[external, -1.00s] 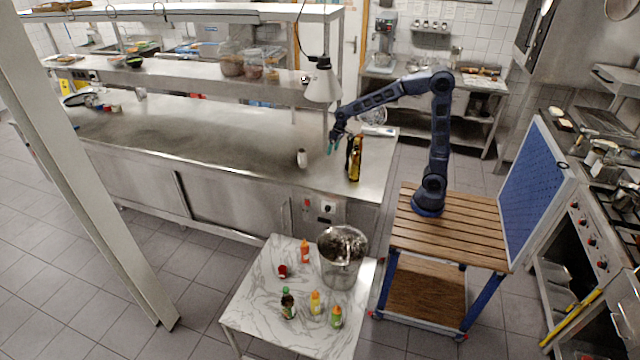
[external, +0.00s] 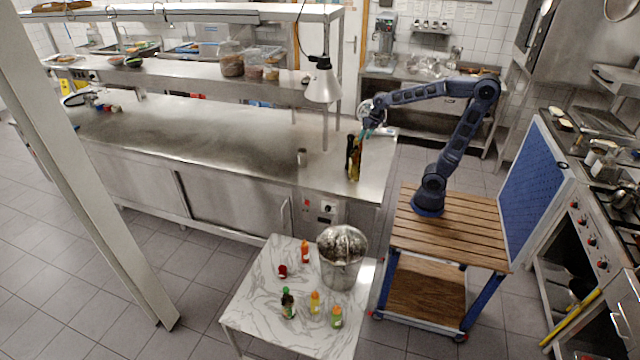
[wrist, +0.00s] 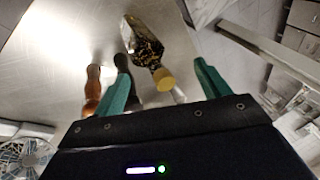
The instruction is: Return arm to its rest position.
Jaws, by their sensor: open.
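My gripper (external: 367,133) is above the right end of the steel counter (external: 230,140), just over and beside a group of bottles. In the wrist view its green fingers (wrist: 165,88) are spread apart and nothing is held between them. A bottle with a yellow cap (wrist: 146,45) shows beyond the fingers, with a dark green bottle (wrist: 125,66) and a brown wooden-looking item (wrist: 92,85) to its left. In the external view the yellow-and-dark bottle (external: 355,165) stands upright near the counter's front edge. My arm reaches left from its base on the wooden-topped cart.
A lamp (external: 323,82) hangs over the counter near my gripper. A shelf with jars (external: 232,62) runs above the counter. A blue panel (external: 537,180) stands right of my cart.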

